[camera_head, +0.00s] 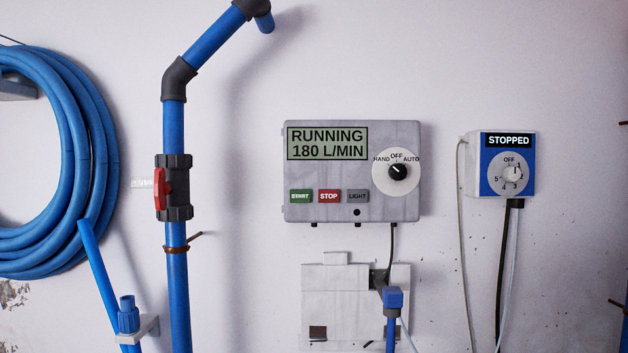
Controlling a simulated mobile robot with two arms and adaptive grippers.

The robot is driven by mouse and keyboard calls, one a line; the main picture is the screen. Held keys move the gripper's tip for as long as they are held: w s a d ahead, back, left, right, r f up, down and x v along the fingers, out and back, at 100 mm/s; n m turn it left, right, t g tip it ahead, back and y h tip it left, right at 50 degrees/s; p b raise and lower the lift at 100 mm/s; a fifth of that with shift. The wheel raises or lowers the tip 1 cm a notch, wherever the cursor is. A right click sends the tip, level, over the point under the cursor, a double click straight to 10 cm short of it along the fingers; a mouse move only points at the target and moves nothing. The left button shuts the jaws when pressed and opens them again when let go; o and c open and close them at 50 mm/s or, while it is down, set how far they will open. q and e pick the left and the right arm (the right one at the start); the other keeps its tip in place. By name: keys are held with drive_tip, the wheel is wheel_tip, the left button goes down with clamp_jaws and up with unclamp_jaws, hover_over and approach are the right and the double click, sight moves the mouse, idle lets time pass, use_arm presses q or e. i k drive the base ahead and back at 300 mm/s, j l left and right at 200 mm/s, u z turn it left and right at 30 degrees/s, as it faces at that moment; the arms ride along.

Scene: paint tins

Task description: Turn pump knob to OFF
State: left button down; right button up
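The pump control box (354,207) is a grey panel on the white wall, right of centre. Its display (327,143) reads "RUNNING 180 L/MIN". The black pump knob (399,172) sits on a round white dial marked HAND, OFF and AUTO. Its small white mark appears to point up and left, toward HAND rather than straight up at OFF. Below the display are a green START button (301,196), a red STOP button (329,196) and a grey LIGHT button (357,196). Neither of my grippers is in view.
A smaller blue-and-white box (507,150) at right reads "STOPPED" and has a white numbered knob (514,173). A blue pipe (174,130) with a red-handled valve (160,188) and a coiled blue hose (85,150) are at left. The wall around the knob is clear.

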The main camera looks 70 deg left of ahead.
sight(398, 171)
drive_tip(key=u, duration=2)
